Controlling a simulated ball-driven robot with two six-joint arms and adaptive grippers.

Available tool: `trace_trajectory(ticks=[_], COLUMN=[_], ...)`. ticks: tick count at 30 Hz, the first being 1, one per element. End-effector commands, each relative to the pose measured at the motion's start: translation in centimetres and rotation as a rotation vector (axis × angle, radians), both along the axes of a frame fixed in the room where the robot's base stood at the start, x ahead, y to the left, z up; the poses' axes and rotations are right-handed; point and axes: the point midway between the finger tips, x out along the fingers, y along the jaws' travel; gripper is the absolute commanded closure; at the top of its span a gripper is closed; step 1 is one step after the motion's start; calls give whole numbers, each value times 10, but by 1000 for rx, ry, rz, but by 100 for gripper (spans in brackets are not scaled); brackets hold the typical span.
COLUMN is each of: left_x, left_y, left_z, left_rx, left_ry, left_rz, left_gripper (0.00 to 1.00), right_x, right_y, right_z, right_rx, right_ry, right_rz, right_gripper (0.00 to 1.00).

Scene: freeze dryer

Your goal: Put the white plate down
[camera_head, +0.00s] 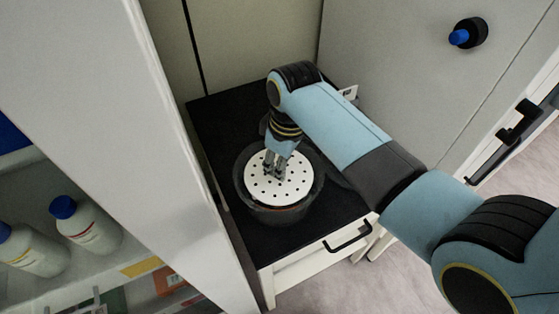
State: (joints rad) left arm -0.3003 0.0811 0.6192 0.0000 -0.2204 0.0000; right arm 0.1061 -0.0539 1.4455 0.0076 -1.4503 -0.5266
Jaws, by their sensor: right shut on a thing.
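The white plate (292,184) is round and full of small holes. It lies level within the rim of a dark round vessel (247,206) that stands on the black top of a cabinet. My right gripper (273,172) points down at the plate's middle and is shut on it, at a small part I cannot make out. Whether the plate rests on something inside the vessel or hangs from the gripper is hidden. My left gripper is not in view.
The black cabinet top (222,118) has free room behind the vessel. A drawer handle (348,237) is at its front.

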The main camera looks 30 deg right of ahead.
Motion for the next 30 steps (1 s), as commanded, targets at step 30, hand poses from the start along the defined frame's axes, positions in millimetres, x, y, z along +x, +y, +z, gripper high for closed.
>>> trace_trajectory(ticks=[30], left_x=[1], left_y=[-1], left_z=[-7], left_rx=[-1], left_ry=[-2], left_rz=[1], left_gripper=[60], right_x=[-5], right_y=[-4], right_z=[67], right_rx=[0], right_ry=[-7], right_rz=[0], right_gripper=[60])
